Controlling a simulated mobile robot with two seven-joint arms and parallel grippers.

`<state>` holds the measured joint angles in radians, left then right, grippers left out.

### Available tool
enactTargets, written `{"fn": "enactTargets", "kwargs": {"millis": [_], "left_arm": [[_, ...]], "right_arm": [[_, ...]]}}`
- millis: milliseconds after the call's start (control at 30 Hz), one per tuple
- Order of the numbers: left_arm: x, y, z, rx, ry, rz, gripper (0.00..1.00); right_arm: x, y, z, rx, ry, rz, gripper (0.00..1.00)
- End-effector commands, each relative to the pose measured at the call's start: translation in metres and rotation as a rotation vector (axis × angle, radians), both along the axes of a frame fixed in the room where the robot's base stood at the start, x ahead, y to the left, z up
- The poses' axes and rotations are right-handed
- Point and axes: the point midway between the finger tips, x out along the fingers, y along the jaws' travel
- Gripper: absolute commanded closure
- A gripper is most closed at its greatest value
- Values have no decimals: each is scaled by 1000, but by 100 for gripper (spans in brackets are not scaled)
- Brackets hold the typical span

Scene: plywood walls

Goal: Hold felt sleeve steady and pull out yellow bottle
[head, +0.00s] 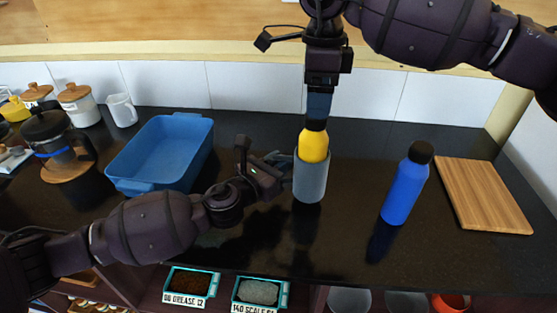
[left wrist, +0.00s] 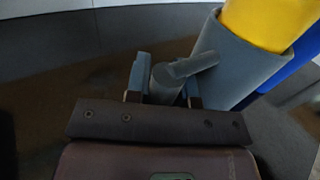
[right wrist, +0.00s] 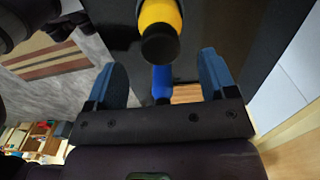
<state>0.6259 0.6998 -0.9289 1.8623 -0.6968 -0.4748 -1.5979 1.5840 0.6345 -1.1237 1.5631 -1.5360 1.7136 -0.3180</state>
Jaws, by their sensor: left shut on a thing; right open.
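The yellow bottle (head: 314,147) with a black cap (right wrist: 160,45) stands upright in the grey felt sleeve (head: 310,182) on the dark counter. Only its upper part shows; the sleeve hides the rest. My left gripper (head: 283,165) is at the sleeve's left side. In the left wrist view this gripper (left wrist: 170,80) is shut on a grey handle-like part (left wrist: 183,70) beside the sleeve's wall (left wrist: 238,62). My right gripper (head: 318,108) points down from above at the bottle's cap. In the right wrist view its fingers (right wrist: 163,68) are open and apart, with the cap near their tips.
A blue bottle (head: 405,190) with a black cap stands right of the sleeve. A wooden board (head: 485,195) lies farther right. A blue tub (head: 121,180) is at the left, beyond my left arm. A French press (head: 58,150) and white jars stand farther left.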

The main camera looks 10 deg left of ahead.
Motion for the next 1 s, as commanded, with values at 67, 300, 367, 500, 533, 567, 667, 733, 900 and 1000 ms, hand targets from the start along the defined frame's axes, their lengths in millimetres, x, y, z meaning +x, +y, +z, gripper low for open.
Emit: {"fn": "enactTargets", "kwargs": {"millis": [67,300,367,500,533,567,667,733,900,1000], "left_arm": [[0,0,-1,-3,-1,0,100],[0,-1,-9,-4,-2,0,100],[0,0,-12,-4,-2,1,100],[0,0,-18,-3,-1,0,100],[0,0,-19,-3,-1,0,100],[0,0,-20,-2,-2,0,100],[0,0,-21,-3,-3,-1,100],[0,0,-22,-3,-3,-1,100],[0,0,-22,-3,-3,-1,100],[0,0,-22,-2,-2,0,100]], "right_arm": [[0,0,0,0,0,0,22],[0,0,0,0,0,0,22],[0,0,0,0,0,0,22],[0,0,0,0,0,0,22],[0,0,0,0,0,0,22],[0,0,0,0,0,0,22],[0,0,0,0,0,0,22],[0,0,0,0,0,0,22],[0,0,0,0,0,0,22],[0,0,0,0,0,0,22]]}}
